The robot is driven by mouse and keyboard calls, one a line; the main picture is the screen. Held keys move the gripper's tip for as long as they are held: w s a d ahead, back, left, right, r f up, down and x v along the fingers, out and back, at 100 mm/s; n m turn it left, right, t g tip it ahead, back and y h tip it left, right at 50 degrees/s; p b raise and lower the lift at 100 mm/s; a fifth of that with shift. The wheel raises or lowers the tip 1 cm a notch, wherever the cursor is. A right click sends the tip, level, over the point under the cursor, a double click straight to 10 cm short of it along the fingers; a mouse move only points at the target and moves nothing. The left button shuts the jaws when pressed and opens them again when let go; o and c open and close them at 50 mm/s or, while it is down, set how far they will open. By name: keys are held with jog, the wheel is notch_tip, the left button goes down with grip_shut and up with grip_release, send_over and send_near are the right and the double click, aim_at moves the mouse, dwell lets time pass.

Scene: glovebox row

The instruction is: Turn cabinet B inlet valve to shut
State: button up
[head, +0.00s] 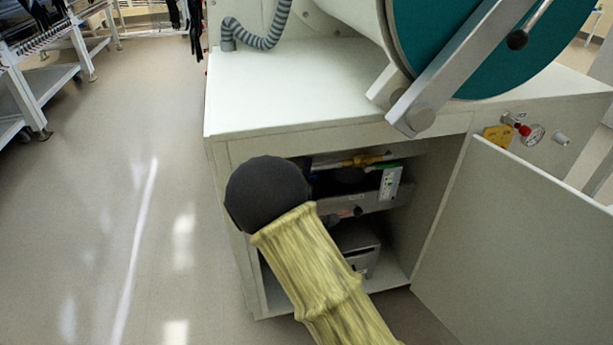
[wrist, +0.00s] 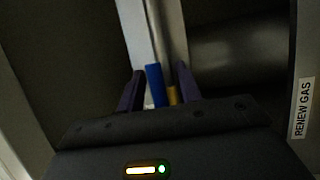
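My gripper (wrist: 160,68) shows in the wrist view with its two dark purple fingers apart. A blue lever-like part (wrist: 154,85) stands between the fingers, nearer the left one, with a small yellow part (wrist: 172,95) beside it. Gaps seem to show on both sides, so I see no firm grip. Behind them runs a pale pipe or rail (wrist: 142,32). In the head view, a yellow valve part (head: 365,159) sits on piping inside the open cabinet. My sleeved arm hides the gripper there. I cannot read a cabinet letter or the valve's position.
The cabinet door (head: 525,245) is swung open at the right. A "RENEW GAS" label (wrist: 302,108) is at the right of the wrist view. A grey box (head: 358,250) stands low in the cabinet. A red knob and gauge (head: 536,134) are on the side panel. Floor at left is clear.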

jog(key=shift+w, duration=0.15)
grip_shut()
jog(key=shift+a, duration=0.1)
